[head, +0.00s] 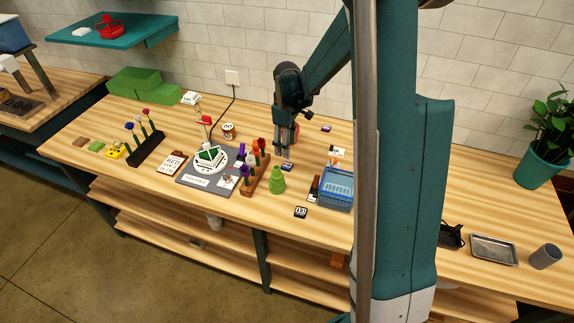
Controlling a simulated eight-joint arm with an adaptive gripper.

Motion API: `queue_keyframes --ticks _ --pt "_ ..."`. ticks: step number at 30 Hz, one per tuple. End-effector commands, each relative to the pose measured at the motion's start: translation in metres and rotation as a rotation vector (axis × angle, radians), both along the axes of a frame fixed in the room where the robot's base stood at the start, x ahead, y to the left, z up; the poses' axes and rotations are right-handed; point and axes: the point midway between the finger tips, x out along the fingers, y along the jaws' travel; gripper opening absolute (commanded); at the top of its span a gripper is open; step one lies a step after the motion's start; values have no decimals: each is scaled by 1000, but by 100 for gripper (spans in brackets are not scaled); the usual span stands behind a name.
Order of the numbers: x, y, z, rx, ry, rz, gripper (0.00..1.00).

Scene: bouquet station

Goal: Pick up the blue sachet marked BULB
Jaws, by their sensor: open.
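A small blue packet with a pale label (287,167) lies flat on the wooden table, between the green bottle and my gripper. It looks like the blue sachet, but its print is too small to read. My gripper (282,154) points down just above and behind this packet, with its fingers open and apart from it as far as I can tell. Another small dark purple-blue packet (327,128) lies farther back, to the right of my gripper; its marking is also unreadable.
A blue clear bin (337,201) is to the right. Bare table lies behind the packet.

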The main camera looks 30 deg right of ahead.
Motion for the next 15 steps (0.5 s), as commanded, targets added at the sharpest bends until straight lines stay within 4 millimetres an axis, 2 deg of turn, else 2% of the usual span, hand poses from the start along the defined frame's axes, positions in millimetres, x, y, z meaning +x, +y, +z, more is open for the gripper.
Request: queue_keyframes --ticks 3,6,15 --pt "0 0 -14 0 0 0 45" --pt "0 0 -19 0 0 0 45" --pt "0 0 -19 -1 -1 0 45"
